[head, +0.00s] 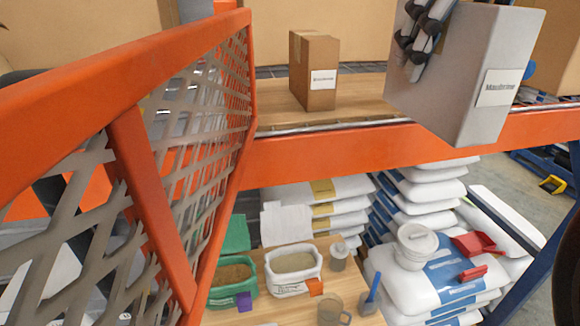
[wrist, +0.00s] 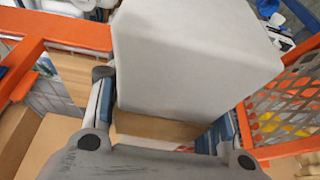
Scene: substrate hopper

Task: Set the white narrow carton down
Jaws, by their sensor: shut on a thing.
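The white narrow carton (head: 462,75) hangs at the upper right of the head view, in front of the orange shelf beam, with a printed label on its face. Its lower edge reaches below the top of the beam. My gripper (head: 425,30) is shut on it from its left upper side. In the wrist view the carton (wrist: 195,55) fills the middle, between the fingers of my gripper (wrist: 165,120). Whether the carton touches the shelf cannot be told.
A small brown carton (head: 314,70) stands on the wooden shelf (head: 275,112), with bare board around it. An orange beam (head: 330,148) and mesh side panel (head: 190,130) border the shelf. Below are open bags (head: 292,284), a jug (head: 331,310) and stacked white sacks (head: 430,190).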

